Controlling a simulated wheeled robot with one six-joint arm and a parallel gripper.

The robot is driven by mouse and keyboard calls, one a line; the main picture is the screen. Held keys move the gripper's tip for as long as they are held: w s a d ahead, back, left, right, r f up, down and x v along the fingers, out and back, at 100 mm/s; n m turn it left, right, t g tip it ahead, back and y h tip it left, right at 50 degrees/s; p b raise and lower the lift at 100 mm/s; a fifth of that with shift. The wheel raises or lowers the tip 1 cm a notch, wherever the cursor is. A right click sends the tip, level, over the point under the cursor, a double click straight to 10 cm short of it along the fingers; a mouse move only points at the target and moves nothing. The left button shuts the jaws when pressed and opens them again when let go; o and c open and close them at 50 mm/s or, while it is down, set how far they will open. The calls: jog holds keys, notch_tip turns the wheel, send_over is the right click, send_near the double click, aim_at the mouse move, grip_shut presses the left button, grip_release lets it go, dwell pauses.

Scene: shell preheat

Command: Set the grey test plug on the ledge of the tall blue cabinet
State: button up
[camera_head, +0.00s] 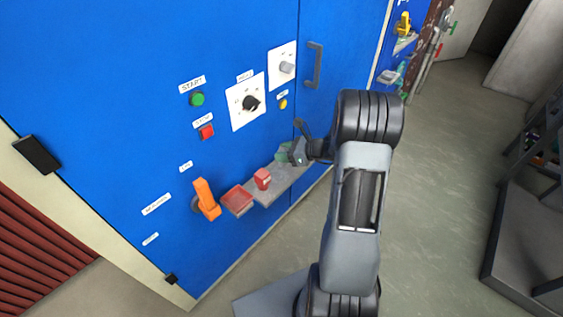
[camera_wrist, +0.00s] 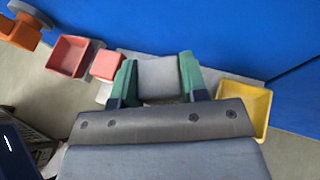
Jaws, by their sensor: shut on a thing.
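My gripper (camera_wrist: 158,82) has green finger pads and is shut on the grey test plug (camera_wrist: 158,76), a block between the two fingers. In the head view my gripper (camera_head: 292,153) is at the tall blue cabinet (camera_head: 230,40), by the right part of its grey ledge (camera_head: 279,185). The plug is mostly hidden there by the gripper. The ledge shows behind the plug in the wrist view. I cannot tell whether the plug touches the ledge.
A red block (camera_head: 262,179) is on the ledge, left of my gripper, beside an open red tray (camera_head: 238,200). An orange handle (camera_head: 206,199) sticks out farther left. A yellow tray (camera_wrist: 246,106) is right of the plug. Knobs and buttons are above; open floor lies right.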

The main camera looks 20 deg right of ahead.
jog(key=shift+w+f, duration=0.6)
jog(key=shift+f, duration=0.2)
jog(key=shift+w+f+b, duration=0.2)
jog(key=shift+f+b, duration=0.4)
jog(key=shift+f, duration=1.05)
